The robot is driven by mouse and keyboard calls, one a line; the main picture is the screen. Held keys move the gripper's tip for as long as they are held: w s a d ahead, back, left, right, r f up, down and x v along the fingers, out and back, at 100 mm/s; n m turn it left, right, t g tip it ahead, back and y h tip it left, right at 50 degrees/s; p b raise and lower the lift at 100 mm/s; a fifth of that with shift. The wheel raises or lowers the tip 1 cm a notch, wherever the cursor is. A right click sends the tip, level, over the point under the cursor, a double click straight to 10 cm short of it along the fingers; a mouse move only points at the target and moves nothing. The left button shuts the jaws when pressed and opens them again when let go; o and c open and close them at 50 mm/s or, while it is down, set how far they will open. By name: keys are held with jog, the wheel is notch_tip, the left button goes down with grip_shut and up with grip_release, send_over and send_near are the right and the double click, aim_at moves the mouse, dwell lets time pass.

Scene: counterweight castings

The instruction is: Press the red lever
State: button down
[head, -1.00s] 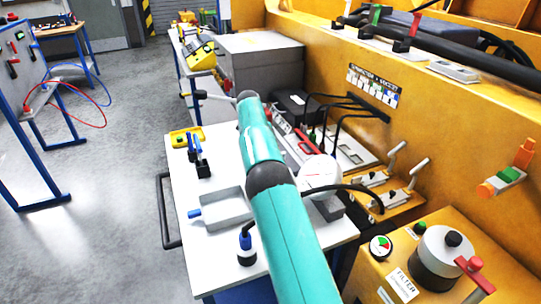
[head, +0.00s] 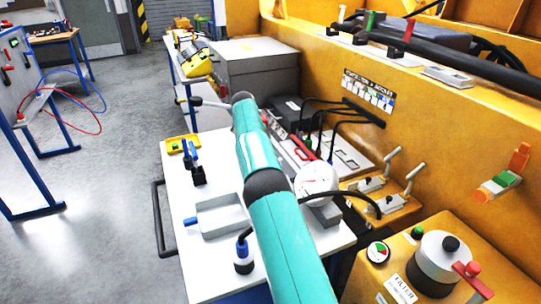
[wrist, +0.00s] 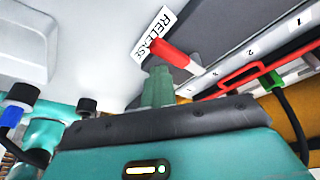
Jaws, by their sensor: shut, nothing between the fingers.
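In the wrist view a red lever (wrist: 174,52) lies beside a white label reading RELEASE (wrist: 157,33), on a light surface next to a dark panel. My gripper (wrist: 158,86) shows there as greenish fingers, shut and empty. The fingertips are just below the red lever in the picture; I cannot tell whether they touch it. In the head view my teal arm reaches over the white bench, and the gripper and this lever cannot be made out behind it.
The white bench (head: 185,250) holds a grey tray (head: 219,216), a round gauge (head: 316,179) and black cables. Another red handle (head: 468,270) sits on the filter housing (head: 437,262) at lower right.

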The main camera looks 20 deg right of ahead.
jog(key=s+a+r, duration=0.3)
jog(key=s+r, duration=0.8)
jog(key=s, duration=0.3)
jog(key=shift+r, duration=0.15)
dwell(0.4)
